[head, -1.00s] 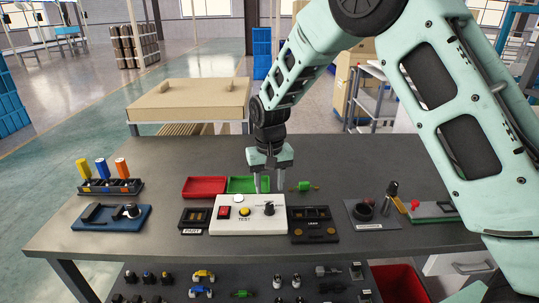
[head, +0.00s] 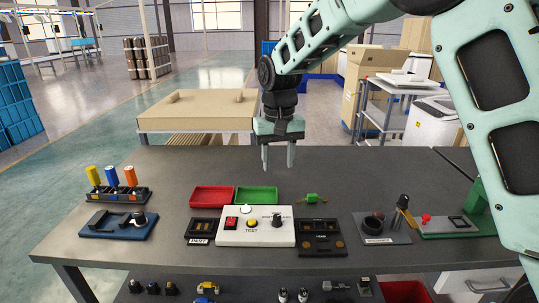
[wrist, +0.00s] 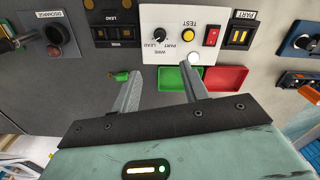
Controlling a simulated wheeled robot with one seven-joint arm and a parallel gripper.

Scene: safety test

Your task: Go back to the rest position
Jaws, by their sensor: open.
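My gripper (head: 278,160) is open and empty, fingers pointing down, held above the back of the grey workbench (head: 330,163). In the wrist view my gripper (wrist: 160,88) has its two fingers apart with nothing between them. The white test panel (head: 256,236), with a red switch, a yellow button and a black knob, lies in front of and below the gripper; it also shows in the wrist view (wrist: 164,20). A green tray (head: 257,196) and a red tray (head: 212,196) sit behind the panel. No rest position is marked in these views.
A green part (head: 311,198) lies right of the trays. A black lead fixture (head: 322,239) and a part fixture (head: 203,231) flank the panel. A discharge station (head: 382,228) stands at right, and a rack of coloured cylinders (head: 118,194) at left. The air around the gripper looks clear.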

